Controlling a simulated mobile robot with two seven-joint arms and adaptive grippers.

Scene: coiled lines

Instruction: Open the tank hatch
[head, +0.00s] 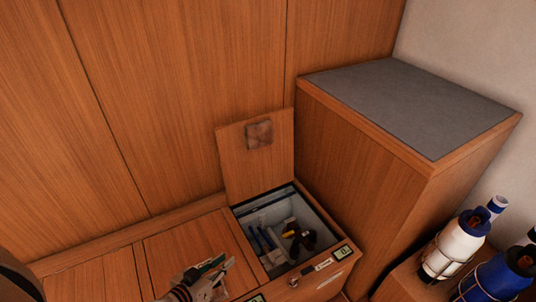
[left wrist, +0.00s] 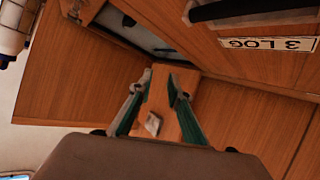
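A wooden hatch lid (head: 235,165) with a blurred grey-brown square patch stands upright, open, behind a compartment (head: 325,222) in the bench. Loose tools lie inside the compartment. A closed wooden panel (head: 185,252) lies to its left. No readable label shows which one is the tank hatch. My left gripper (head: 225,270) is low in the head view, above the bench and left of the open compartment. In the left wrist view its teal fingers (left wrist: 160,76) are apart with nothing between them, and the raised lid (left wrist: 172,122) shows beyond. My right gripper is not in view.
A tall wooden cabinet with a grey top (head: 410,100) stands right of the hatch. Bottles (head: 460,240) stand at the lower right.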

